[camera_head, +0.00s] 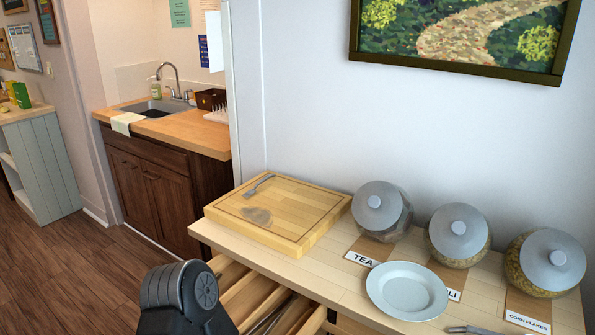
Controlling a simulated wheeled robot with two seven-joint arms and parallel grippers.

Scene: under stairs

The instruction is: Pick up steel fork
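A small grey metal fork (258,186) lies on the wooden cutting board (305,240), near its back left edge. Another grey metal utensil (470,330) is cut off at the bottom edge, right of the plate; its type is unclear. A dark link of my arm shows at the bottom, left of the counter. Neither gripper is in view, and nothing touches the fork.
A grey plate (406,290) sits on the counter (330,285). Jars of tea (382,211), a second food (459,235) and corn flakes (545,262) stand along the wall. An open drawer (240,290) below the board holds long utensils. A sink counter (185,132) is behind left.

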